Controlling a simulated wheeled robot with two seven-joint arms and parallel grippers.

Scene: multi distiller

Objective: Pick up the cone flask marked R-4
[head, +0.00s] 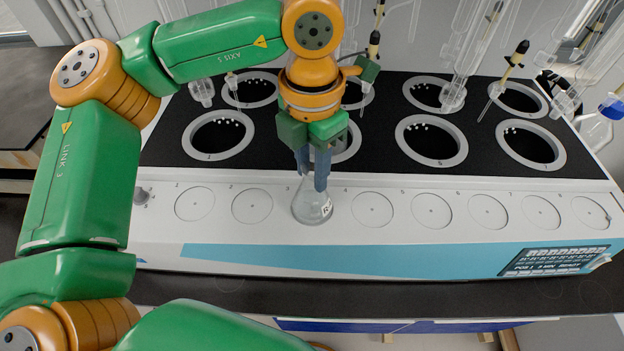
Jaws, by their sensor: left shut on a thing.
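A clear glass cone flask (311,207) stands at the third of the numbered round spots along the front ledge of the white distiller (400,238). It has a small white label that starts with R; the rest of the marking is too small to read. My left gripper (313,180) comes down from above and is shut on the flask's neck. The fingers hide much of the neck. The flask looks upright, and I cannot tell whether its base touches the ledge. My right gripper is not in view.
Other numbered spots, such as spot 2 (252,206) and spot 5 (432,211), are empty. Behind them, the black top (375,122) has several ringed wells, with glassware above. A blue-capped bottle (597,128) stands at the right.

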